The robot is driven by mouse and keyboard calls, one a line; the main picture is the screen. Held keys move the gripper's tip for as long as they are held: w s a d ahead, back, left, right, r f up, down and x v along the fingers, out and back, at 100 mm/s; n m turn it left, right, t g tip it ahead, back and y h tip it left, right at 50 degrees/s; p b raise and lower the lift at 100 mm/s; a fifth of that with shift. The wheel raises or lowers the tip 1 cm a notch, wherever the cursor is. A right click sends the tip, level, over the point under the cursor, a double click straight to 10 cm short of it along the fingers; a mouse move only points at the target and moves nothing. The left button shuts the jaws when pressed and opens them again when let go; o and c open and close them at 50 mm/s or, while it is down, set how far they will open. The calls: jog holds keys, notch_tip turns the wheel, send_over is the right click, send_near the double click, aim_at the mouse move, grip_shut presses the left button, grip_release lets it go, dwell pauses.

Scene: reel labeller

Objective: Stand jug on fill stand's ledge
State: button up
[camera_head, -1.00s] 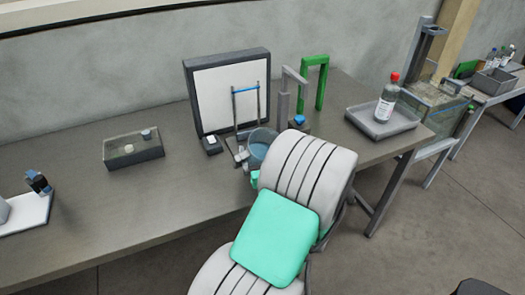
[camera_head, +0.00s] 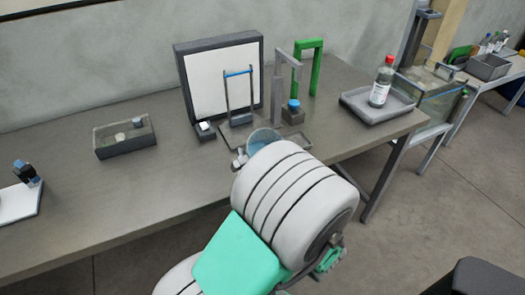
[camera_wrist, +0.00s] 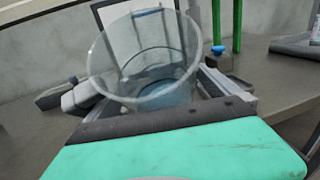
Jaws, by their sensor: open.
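The jug (camera_head: 263,139) is a clear, bluish, wide-mouthed vessel near the bench's front edge, its lower part hidden behind my arm. In the wrist view the jug (camera_wrist: 146,62) is between the fingers of my gripper (camera_wrist: 152,95), its mouth tilted toward the camera. My gripper is open, with a finger on each side of the jug; I cannot tell whether they touch it. In the head view the gripper is mostly hidden by my arm. The grey hooked post (camera_head: 277,98) behind the jug looks like the fill stand; its ledge is not clear.
A white panel (camera_head: 208,85), a blue-barred frame (camera_head: 227,100), a green arch (camera_head: 318,68) and a blue-capped block (camera_head: 293,115) stand behind. A bin (camera_head: 102,153) is left; a tray (camera_head: 402,107) with a red-capped bottle (camera_head: 381,82) is right.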

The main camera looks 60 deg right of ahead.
jog(key=shift+c, duration=0.4)
jog(key=shift+d, duration=0.1)
jog(key=c, duration=1.6)
